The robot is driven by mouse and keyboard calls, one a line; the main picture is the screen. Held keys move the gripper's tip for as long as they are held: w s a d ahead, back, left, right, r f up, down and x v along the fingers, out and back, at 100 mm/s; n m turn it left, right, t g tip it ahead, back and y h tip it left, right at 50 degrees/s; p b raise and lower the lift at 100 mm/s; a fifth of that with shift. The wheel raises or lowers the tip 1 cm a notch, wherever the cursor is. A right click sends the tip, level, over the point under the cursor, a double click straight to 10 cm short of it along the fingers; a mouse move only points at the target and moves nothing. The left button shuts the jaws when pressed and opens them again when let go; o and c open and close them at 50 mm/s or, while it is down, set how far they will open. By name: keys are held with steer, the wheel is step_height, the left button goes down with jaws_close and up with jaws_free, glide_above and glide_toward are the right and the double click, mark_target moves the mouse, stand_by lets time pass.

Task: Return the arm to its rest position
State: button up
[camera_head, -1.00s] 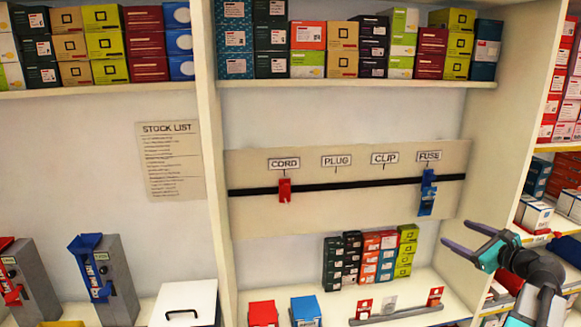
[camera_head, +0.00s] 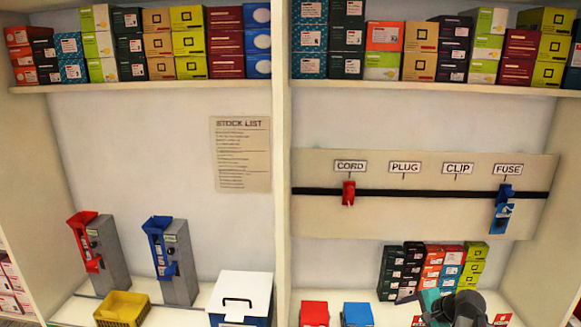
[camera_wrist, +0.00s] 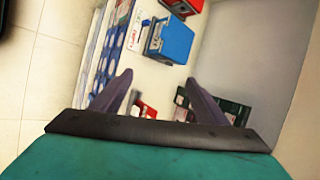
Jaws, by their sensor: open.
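My gripper (camera_wrist: 158,78) is open and empty in the wrist view, with its two dark fingers spread and nothing between them held. In the head view my teal gripper body (camera_head: 432,305) and a dark arm joint are at the lower right, in front of the counter and the small stacked boxes. The arm looks folded low.
A blue box (camera_wrist: 168,42) shows beyond the fingers in the wrist view. On the counter are a red box (camera_head: 314,313), a yellow basket (camera_head: 122,309) and a white-lidded box (camera_head: 240,292). A rail (camera_head: 420,193) holds a red and a blue item.

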steer(key=s+a+f+n+g+h, duration=0.25)
steer(key=s+a+f+n, duration=0.35)
steer(key=a+f+n, duration=0.3)
steer(key=s+a+f+n+g+h, duration=0.2)
steer(key=s+a+f+n+g, duration=0.35)
steer(key=a, duration=0.55)
steer(key=s+f+g+b, duration=0.2)
steer(key=s+f+b, duration=0.5)
steer(key=s+f, duration=0.6)
steer(key=s+f+n+g+b, duration=0.1)
steer(key=s+f+b, duration=0.5)
steer(key=s+f, duration=0.7)
step_height(320, 180, down, 8)
steer(key=shift+d+r+g+b, duration=0.2)
steer(key=shift+g+b, duration=0.15)
steer(key=shift+g, duration=0.35)
